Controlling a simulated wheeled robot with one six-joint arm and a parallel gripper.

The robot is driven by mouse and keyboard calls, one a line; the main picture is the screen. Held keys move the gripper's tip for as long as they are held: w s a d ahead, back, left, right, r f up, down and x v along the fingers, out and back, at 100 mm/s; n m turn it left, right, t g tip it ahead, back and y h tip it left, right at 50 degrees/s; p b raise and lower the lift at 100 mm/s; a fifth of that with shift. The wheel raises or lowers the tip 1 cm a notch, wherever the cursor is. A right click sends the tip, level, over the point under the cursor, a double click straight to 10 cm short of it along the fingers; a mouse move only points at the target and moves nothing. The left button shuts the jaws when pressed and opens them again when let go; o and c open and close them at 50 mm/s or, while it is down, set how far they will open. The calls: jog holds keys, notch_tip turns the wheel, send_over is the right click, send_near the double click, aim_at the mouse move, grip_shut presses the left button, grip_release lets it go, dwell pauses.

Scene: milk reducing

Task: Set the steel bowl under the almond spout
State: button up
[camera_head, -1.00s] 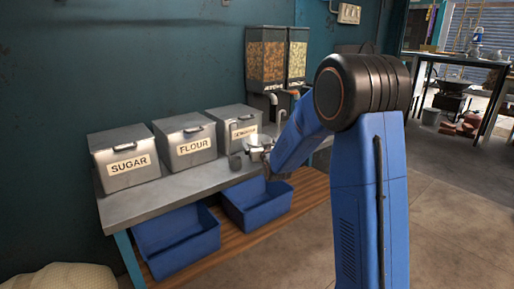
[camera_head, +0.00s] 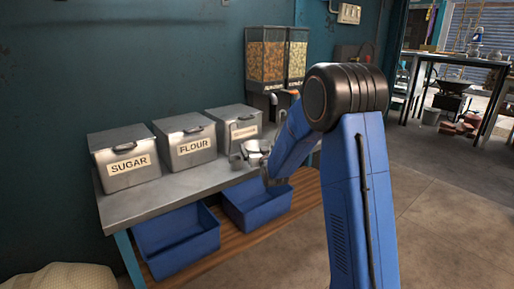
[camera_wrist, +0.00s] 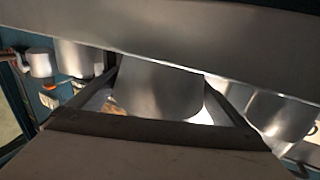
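Two nut hoppers stand at the back of the bench in the head view. The left one (camera_head: 266,62) holds brown nuts and its label reads like almonds; the right one (camera_head: 297,60) holds paler pieces. My arm hides much of their spouts. My gripper (camera_head: 262,160) is low over the bench's right part, in front of the third bin. A small steel shape, likely the bowl (camera_head: 254,147), shows at the gripper. In the wrist view a curved steel surface (camera_wrist: 160,92) lies between the finger parts; I cannot tell whether they grip it.
Lidded bins marked sugar (camera_head: 125,160) and flour (camera_head: 187,142), and a third bin (camera_head: 236,125), line the steel bench (camera_head: 150,205). Blue crates (camera_head: 178,240) sit on the shelf below. A large grey surface (camera_wrist: 200,25) crosses the wrist view. Bench front left is clear.

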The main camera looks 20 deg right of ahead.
jog(key=shift+r, duration=0.1)
jog(key=shift+s+r, duration=0.1)
jog(key=s, duration=1.2)
jog(key=shift+a, duration=0.3)
